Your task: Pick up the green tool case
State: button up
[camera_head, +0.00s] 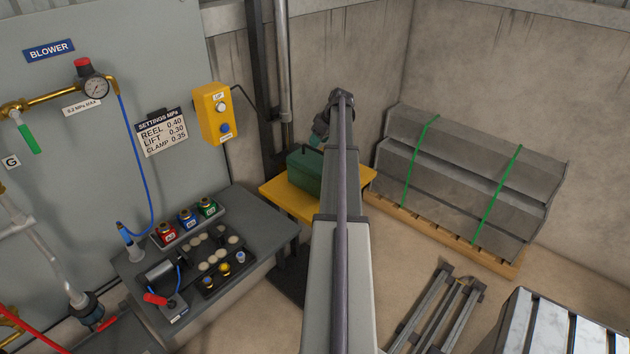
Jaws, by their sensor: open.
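The green tool case (304,169) sits on a yellow platform (287,201) near the back corner. My arm crosses in front and hides the right part of the case. My gripper (316,139) is at the far end of my arm, above the case. It is small and dark here, and its fingertips are hard to make out. It is open with nothing seen in it. I cannot tell whether it touches the case.
A grey bench (262,231) with colored fittings stands left of the platform. A yellow control box (215,113) hangs on the wall panel. A vertical post (264,80) stands behind the platform. Strapped grey blocks (465,176) lie on a pallet to the right.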

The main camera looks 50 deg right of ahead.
aim_at(314, 150)
jog(key=shift+f, duration=0.1)
jog(key=shift+w+f, duration=0.1)
jog(key=shift+f, duration=0.25)
jog(key=b+x, duration=0.4)
jog(key=shift+f+b, duration=0.35)
jog(key=shift+b, duration=0.05)
jog(key=shift+r, duration=0.15)
grip_shut()
dwell(0.5)
